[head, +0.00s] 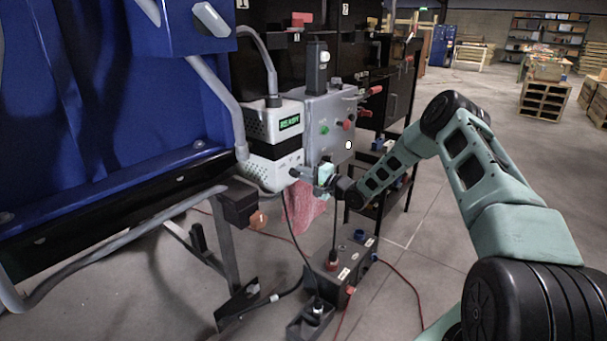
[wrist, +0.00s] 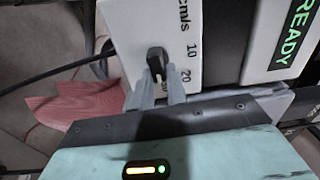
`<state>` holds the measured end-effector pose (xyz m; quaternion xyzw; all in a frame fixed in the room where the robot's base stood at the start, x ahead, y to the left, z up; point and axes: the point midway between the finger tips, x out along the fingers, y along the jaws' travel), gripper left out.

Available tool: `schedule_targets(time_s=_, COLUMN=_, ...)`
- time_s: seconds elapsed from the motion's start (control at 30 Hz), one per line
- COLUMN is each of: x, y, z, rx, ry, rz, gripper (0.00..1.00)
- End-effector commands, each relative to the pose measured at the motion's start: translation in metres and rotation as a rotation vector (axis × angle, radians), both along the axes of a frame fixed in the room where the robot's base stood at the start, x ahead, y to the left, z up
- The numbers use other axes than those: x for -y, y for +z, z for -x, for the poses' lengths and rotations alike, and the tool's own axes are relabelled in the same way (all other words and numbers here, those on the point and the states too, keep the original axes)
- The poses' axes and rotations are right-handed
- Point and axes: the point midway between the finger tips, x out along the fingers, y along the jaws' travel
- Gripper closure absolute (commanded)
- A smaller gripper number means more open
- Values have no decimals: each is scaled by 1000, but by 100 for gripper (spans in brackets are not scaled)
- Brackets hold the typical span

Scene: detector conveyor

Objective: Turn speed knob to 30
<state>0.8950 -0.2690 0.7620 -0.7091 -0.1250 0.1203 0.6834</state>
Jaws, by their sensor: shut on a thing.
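The black speed knob (wrist: 156,58) is on the white face of the detector box (wrist: 130,22), under the printed "cm/s" scale. The marks 10 and 20 show beside it; another mark below the knob is partly hidden by my fingers. The knob's narrow end points down in the wrist view, toward that hidden mark; its exact setting is hard to read. My gripper (wrist: 157,84) is shut on the knob, one grey finger on each side. In the head view my gripper (head: 305,173) is at the lower right of the white detector box (head: 284,112).
A green READY display (head: 290,122) is lit on the detector box. A grey control box (head: 334,112) with coloured buttons stands just to the right. A red cloth (head: 305,207) hangs below my gripper. A dark box with cables (head: 343,268) is on the floor. Open floor lies to the right.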

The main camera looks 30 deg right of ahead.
Motion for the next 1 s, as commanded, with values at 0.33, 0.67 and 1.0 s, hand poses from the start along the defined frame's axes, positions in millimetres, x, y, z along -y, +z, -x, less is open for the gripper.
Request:
schedule_targets(time_s=0.33, x=1, y=1, z=-1, rx=-14, ry=-3, rz=-50, gripper=100)
schedule_targets(time_s=0.67, x=1, y=1, z=-1, rx=-14, ry=-3, rz=-51, gripper=83)
schedule_targets(time_s=1.0, x=0, y=0, z=0, rx=-17, ry=-1, rz=-49, gripper=64)
